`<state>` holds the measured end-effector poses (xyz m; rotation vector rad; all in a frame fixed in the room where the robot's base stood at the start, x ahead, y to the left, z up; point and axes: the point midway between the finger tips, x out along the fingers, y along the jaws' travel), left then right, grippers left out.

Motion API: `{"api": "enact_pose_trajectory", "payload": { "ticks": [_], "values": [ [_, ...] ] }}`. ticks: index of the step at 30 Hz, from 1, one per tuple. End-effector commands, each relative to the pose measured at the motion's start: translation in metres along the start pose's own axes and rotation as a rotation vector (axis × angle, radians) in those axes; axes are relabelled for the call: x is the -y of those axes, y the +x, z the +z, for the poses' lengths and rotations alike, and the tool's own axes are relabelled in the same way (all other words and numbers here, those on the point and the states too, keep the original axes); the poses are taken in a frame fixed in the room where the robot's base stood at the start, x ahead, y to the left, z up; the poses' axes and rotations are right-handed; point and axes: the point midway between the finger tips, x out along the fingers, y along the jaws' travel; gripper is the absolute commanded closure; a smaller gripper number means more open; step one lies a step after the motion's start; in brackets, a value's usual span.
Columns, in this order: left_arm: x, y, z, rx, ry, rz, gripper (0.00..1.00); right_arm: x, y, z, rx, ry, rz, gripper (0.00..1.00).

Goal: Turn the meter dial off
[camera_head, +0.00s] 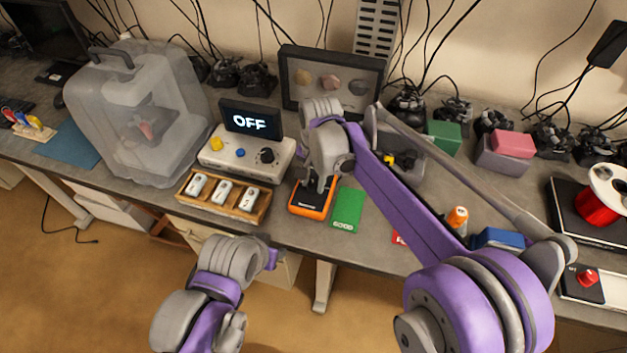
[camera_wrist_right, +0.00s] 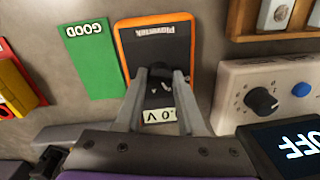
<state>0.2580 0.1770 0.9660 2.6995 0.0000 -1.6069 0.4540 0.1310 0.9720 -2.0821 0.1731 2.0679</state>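The meter (camera_head: 307,209) is a black handheld unit with an orange border, lying flat on the bench; it also shows in the right wrist view (camera_wrist_right: 123,50). Its pale display (camera_wrist_right: 160,116) shows "0 V", with the left part hidden by a finger. My right gripper (camera_head: 318,188) is down over the meter. In the right wrist view its two fingertips (camera_wrist_right: 163,72) stand apart with the dark dial area between them. I cannot tell whether they touch the dial, and the dial's pointer is not clear.
A green "GOOD" card (camera_head: 347,209) lies right of the meter. Left of it are a wooden tray (camera_head: 262,211) with white modules and a white knobbed console (camera_head: 221,159) under a screen (camera_head: 251,118) reading "OFF". A grey bin (camera_head: 408,163) stands behind the right arm.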

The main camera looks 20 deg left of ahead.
Motion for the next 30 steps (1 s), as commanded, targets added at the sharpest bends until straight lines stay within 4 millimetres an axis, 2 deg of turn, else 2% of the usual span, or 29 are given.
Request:
{"api": "enact_pose_trajectory", "payload": {
  "ticks": [1,3,17,30],
  "values": [
    [0.0,0.0,0.0,0.0,0.0,0.0,0.5,0.0001,-0.0001,0.0001,0.0,0.0,0.0,0.89],
    [0.0,0.0,0.0,0.0,0.0,0.0,0.5,0.0001,-0.0002,0.0001,0.0,0.0,0.0,1.0],
    [0.0,0.0015,0.0019,0.002,0.0,0.0,0.5,0.0001,0.0002,0.0001,0.005,-0.072,-0.001,1.0],
    [0.0,0.0065,0.0081,0.008,0.0,0.0,0.5,0.0001,0.0003,-0.0005,0.025,-0.413,-0.002,1.0]
  ]
}}
